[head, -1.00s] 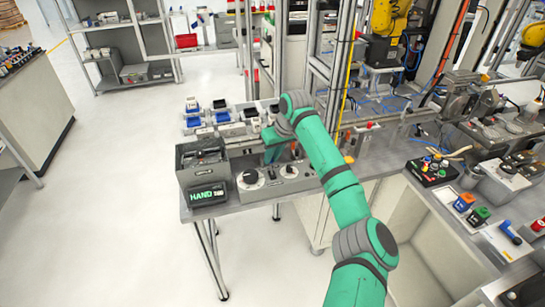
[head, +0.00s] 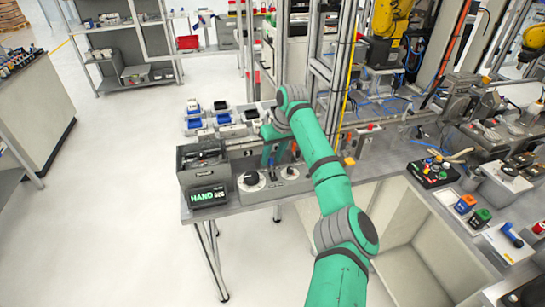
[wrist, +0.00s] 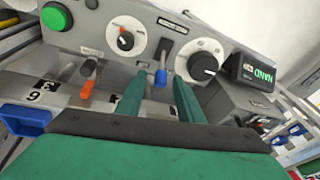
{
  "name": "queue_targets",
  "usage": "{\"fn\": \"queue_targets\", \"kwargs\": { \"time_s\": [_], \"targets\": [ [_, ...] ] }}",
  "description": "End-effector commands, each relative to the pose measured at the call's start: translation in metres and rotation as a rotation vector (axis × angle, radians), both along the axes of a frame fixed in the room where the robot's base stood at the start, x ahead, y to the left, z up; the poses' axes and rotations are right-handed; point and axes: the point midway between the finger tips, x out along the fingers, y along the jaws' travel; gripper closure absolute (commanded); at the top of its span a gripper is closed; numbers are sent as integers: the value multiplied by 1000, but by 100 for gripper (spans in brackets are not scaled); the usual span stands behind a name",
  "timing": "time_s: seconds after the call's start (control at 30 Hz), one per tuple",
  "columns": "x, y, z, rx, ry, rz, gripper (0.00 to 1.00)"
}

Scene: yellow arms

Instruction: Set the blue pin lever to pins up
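The blue pin lever (wrist: 160,77) shows in the wrist view. My gripper (wrist: 159,80) is open, with one green finger to the left of the blue tip and one to the right. There seems to be a small gap on both sides; contact cannot be told. In the head view my gripper (head: 268,152) is at the panel, and the blue lever is hidden there.
Two round dials (wrist: 125,40) (wrist: 204,66) flank the lever. A display reading HAND (head: 208,196) stands at the panel's left end. Blue bins (head: 195,122) lie behind.

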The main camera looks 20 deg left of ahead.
Motion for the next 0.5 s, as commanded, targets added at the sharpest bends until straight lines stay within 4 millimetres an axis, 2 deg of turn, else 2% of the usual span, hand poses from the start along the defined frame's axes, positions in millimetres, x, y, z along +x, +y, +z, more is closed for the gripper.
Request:
{"fn": "queue_targets", "kwargs": {
  "time_s": [0.23,0.5],
  "targets": [
    [-1,-4,14,0,0,0,66],
    [-4,-16,62,1,-2,0,66]
  ]
}}
